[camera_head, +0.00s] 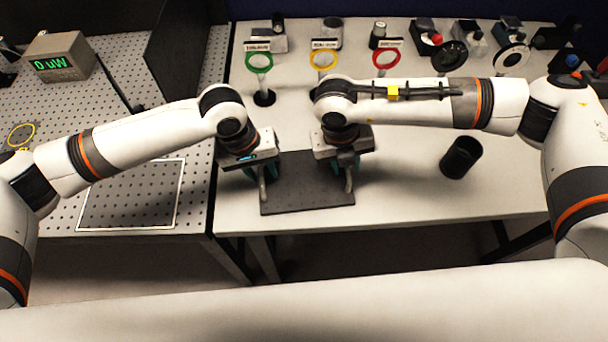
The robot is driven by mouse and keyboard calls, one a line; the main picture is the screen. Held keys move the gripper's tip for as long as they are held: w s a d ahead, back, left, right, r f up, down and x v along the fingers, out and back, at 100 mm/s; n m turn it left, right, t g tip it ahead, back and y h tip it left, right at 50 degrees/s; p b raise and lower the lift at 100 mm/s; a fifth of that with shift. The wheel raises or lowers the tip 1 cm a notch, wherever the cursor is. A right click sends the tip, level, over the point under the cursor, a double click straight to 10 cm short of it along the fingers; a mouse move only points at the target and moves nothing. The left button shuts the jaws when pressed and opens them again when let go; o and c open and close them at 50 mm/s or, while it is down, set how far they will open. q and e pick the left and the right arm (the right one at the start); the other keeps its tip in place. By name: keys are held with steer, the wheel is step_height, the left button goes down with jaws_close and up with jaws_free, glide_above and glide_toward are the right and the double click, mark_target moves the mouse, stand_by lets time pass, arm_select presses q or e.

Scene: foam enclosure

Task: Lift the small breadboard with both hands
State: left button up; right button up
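The small breadboard (306,190) is a dark grey plate lying near the front left of the white table. My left gripper (263,185) points down over its left side. My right gripper (348,183) points down over its right side. Two upright pale handles seem to stand at the board's left and right, next to the fingers. I cannot tell whether the fingers are closed on the handles.
Green (259,62), yellow (323,59) and red (386,58) ring mounts stand behind. A black cup (460,157) stands to the right. Several optics sit at the back right. A perforated optical table (60,130) is at left with a white-outlined rectangle (132,195) and a power meter (60,58).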

arm_select(q)
steer(key=shift+f, duration=0.1)
arm_select(e)
steer(key=shift+f, duration=0.1)
arm_select(q)
steer(key=shift+c, duration=0.3)
arm_select(e)
steer(key=shift+c, duration=0.3)
arm_select(q)
steer(key=c, duration=0.6)
arm_select(e)
steer(key=c, duration=0.6)
arm_select(q)
jaws_close()
arm_select(e)
jaws_close()
